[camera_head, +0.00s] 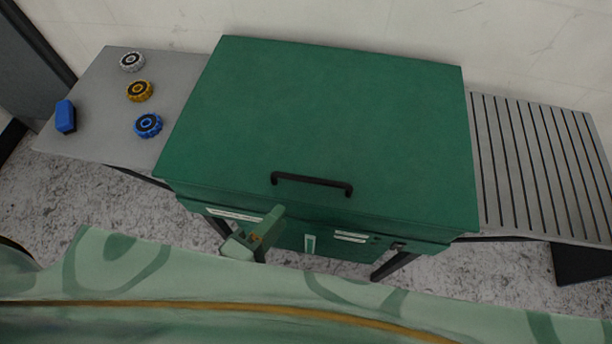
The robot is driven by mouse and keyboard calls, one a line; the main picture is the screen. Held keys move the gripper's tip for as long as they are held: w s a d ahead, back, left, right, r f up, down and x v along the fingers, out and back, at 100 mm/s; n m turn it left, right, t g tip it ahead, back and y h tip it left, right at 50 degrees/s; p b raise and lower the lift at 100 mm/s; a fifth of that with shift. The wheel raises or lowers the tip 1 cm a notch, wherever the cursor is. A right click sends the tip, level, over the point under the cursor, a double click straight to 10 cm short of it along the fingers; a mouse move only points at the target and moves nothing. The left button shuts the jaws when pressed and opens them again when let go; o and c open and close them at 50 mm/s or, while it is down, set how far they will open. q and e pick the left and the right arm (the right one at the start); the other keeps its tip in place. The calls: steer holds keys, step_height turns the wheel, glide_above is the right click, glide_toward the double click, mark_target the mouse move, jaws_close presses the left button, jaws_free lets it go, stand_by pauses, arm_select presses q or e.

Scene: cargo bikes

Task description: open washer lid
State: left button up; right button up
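The washer is a large dark green box with a flat green lid (320,125) that lies shut on it. A black bar handle (312,182) is fixed on the lid near its front edge. My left gripper (257,235), pale green, is low in front of the washer, below and left of the handle and apart from it. Its lower part is hidden behind my own pale green body, and I cannot tell how far its fingers are spread. It holds nothing that I can see. My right gripper is not in view.
A grey side shelf (95,105) at the left holds a grey wheel (132,61), a yellow wheel (140,91), a blue wheel (148,125) and a blue block (65,117). A slatted grey shelf (545,160) is at the right. A pale wall stands behind.

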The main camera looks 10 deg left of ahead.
mark_target(309, 182)
arm_select(q)
steer(key=b+x, duration=0.1)
steer(key=x, duration=1.1)
steer(key=shift+w+d+f, duration=0.1)
steer(key=shift+w+f, duration=0.05)
steer(key=shift+w, duration=0.05)
jaws_close()
